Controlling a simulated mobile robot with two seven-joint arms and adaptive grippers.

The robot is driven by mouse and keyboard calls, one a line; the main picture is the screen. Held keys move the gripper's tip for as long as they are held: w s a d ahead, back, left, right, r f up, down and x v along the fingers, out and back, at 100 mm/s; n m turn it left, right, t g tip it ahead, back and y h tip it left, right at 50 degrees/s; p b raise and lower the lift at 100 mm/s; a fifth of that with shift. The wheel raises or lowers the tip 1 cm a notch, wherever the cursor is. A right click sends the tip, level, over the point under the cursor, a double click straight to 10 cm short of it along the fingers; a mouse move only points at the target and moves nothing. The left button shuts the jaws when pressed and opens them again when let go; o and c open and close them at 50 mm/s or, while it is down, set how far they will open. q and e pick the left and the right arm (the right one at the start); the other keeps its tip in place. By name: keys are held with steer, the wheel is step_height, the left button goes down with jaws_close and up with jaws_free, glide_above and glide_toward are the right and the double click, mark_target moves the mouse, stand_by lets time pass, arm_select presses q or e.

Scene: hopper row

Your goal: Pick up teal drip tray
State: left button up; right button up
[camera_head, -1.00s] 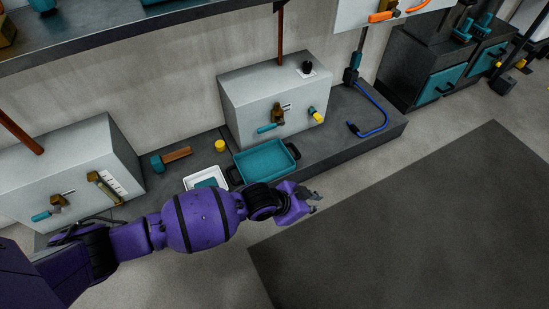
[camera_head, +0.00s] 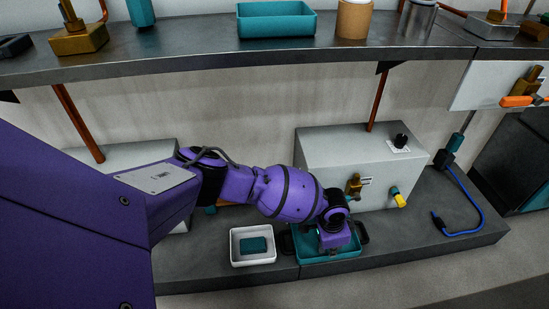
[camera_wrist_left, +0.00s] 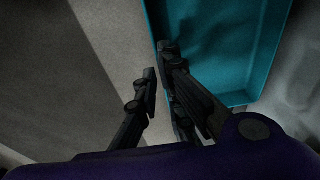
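The teal drip tray (camera_head: 308,246) sits on the low dark bench in front of a grey hopper box, with a dark handle at each end. My left gripper (camera_head: 334,242) points down over it and covers its middle; the fingertips are hidden in the head view. In the left wrist view the tray (camera_wrist_left: 230,45) fills the upper right. There the black fingers (camera_wrist_left: 160,74) are spread with a gap near the tray's left edge, one finger overlapping the tray and one beside it. Whether they touch it cannot be told. My right gripper is not in view.
A white tray with a teal block (camera_head: 234,246) stands left of the drip tray. The grey hopper box (camera_head: 330,155), with a yellow-tipped part (camera_head: 398,199), stands behind. A shelf (camera_head: 200,62) above holds another teal container (camera_head: 275,22). A blue hose (camera_head: 470,195) lies at right.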

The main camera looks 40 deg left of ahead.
arm_select(q)
steer(key=shift+w+d+f, duration=0.1)
steer(key=shift+w+f, duration=0.1)
steer(key=shift+f, duration=0.15)
steer(key=f+b, duration=0.1)
steer(key=f, duration=0.1)
steer(key=f+b, duration=0.2)
steer(key=shift+w+d, duration=0.2)
jaws_close()
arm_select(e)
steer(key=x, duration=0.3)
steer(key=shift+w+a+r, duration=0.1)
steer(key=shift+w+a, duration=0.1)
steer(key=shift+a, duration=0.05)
